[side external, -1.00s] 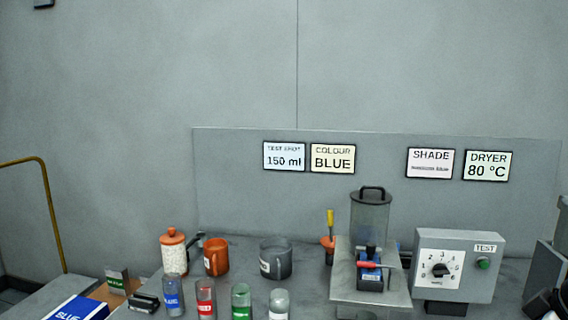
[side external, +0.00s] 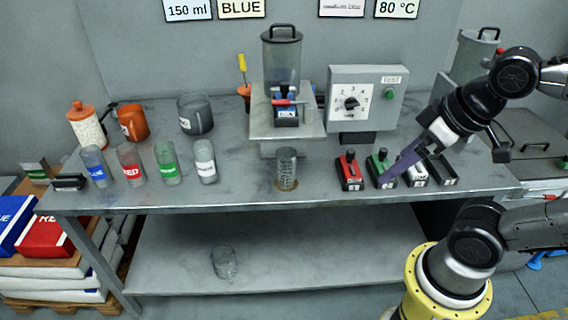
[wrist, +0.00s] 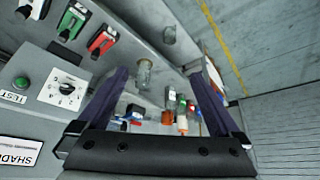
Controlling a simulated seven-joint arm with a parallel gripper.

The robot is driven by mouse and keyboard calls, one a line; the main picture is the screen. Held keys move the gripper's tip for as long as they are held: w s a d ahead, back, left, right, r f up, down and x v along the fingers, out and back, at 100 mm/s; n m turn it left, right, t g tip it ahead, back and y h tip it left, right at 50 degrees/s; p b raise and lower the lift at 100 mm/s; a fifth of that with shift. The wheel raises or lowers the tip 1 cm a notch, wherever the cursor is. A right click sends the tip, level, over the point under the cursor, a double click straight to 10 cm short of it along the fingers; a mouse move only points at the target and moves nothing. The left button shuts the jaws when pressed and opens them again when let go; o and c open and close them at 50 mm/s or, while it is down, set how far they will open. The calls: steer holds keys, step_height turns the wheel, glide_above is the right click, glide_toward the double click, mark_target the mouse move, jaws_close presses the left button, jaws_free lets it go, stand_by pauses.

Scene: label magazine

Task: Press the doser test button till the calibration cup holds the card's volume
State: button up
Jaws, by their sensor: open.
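The doser (side external: 282,62) stands left of the box with a clear hopper. The clear calibration cup (side external: 286,170) stands on the bench in front of the doser; its fill level is too small to read. The card (side external: 188,10) reads 150 ml. My gripper (side external: 388,172) is open and empty, over the coloured cartridges right of the cup and away from the button. Both fingers show in the wrist view (wrist: 159,74).
Red (side external: 350,171), green (side external: 380,168) and other cartridges lie near the front right of the bench. Several labelled tubes (side external: 131,164) stand at front left, with mugs behind. A clear jar (side external: 224,263) is on the lower shelf.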

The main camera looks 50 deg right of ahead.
jaws_close()
stand_by(0.3)
stand_by(1.3)
